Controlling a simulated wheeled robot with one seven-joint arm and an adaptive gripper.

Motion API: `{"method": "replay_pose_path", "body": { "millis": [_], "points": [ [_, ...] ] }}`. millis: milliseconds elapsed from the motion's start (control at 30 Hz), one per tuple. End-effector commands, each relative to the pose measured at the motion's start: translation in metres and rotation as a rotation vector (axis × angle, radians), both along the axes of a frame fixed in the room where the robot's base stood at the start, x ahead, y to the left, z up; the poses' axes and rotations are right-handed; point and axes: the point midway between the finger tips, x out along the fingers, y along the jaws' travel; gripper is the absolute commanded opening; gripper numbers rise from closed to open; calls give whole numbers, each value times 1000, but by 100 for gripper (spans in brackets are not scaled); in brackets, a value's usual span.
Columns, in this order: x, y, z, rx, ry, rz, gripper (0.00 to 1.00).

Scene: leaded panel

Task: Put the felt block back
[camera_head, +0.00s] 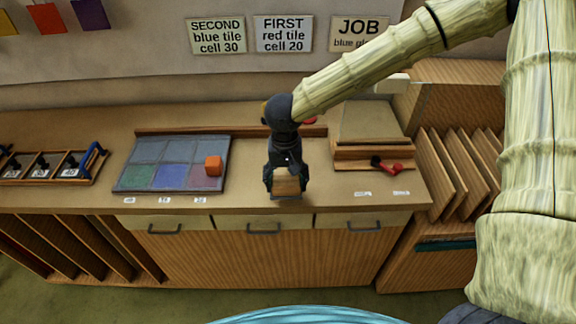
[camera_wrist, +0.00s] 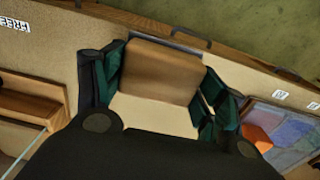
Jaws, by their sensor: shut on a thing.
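My gripper (camera_head: 286,181) points down over the front middle of the bench. Its two dark fingers are shut on a brown block, which I take to be the felt block (camera_head: 287,187). In the wrist view, the block (camera_wrist: 158,70) sits between the green-black fingers of my gripper (camera_wrist: 155,82). A grey strip shows along the block's outer edge. I cannot tell whether the block touches the bench top or hangs just above it.
Left of my gripper lies a panel of coloured tiles (camera_head: 148,178) with an orange cube (camera_head: 213,166) on it. A wooden rail (camera_head: 180,131) runs behind. A wooden stand (camera_head: 370,155) with a red-handled tool (camera_head: 388,165) is at right. The bench (camera_head: 250,198) has drawers in front.

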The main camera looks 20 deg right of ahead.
Motion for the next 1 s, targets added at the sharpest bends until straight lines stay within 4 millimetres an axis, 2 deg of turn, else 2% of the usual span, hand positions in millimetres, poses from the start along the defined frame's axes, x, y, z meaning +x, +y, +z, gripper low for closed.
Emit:
{"method": "replay_pose_path", "body": {
  "millis": [200, 400, 667, 1000],
  "points": [
    [41, -17, -1, 0, 1, -6, 52],
    [67, -27, -5, 0, 0, -5, 52],
    [72, -30, -13, 1, 2, -3, 52],
    [72, -30, -42, 0, 1, -4, 52]
  ]
}}
